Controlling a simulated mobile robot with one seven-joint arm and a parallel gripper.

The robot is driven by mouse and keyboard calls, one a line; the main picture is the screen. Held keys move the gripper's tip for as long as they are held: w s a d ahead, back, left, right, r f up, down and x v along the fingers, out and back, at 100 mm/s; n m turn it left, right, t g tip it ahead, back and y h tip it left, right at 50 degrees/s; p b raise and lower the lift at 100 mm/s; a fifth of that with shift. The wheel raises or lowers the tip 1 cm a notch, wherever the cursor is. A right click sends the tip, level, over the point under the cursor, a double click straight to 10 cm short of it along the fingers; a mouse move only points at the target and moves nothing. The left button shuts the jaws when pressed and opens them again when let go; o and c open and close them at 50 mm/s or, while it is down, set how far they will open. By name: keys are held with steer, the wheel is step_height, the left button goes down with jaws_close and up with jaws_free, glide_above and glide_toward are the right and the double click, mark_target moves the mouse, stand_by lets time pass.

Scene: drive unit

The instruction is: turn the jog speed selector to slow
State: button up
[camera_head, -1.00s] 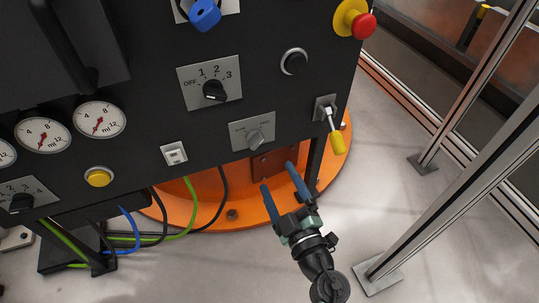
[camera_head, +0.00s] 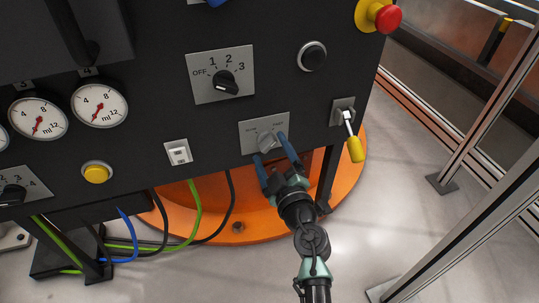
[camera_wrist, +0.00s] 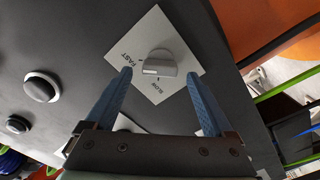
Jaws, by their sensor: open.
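The jog speed selector (camera_head: 267,142) is a grey knob on a light square plate (camera_head: 247,127) on the dark panel. The plate reads FAST at the left and SLOW below the knob. The mark seems to lie nearer the FAST side, but the exact setting is hard to tell. My gripper (camera_head: 269,147) is open, its blue fingers on either side of the knob. In the wrist view the fingertips (camera_wrist: 158,75) stand apart from the knob, with gaps on both sides.
A rotary switch marked OFF to 3 (camera_head: 226,83) is above the selector, and a black button (camera_head: 312,55) is above right. A yellow-tipped lever (camera_head: 354,148) hangs close on the right. Metal posts (camera_head: 470,120) stand farther right.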

steer(key=shift+w+a, duration=0.2)
steer(key=shift+w, duration=0.35)
steer(key=shift+c, duration=0.3)
steer(key=c, duration=1.3)
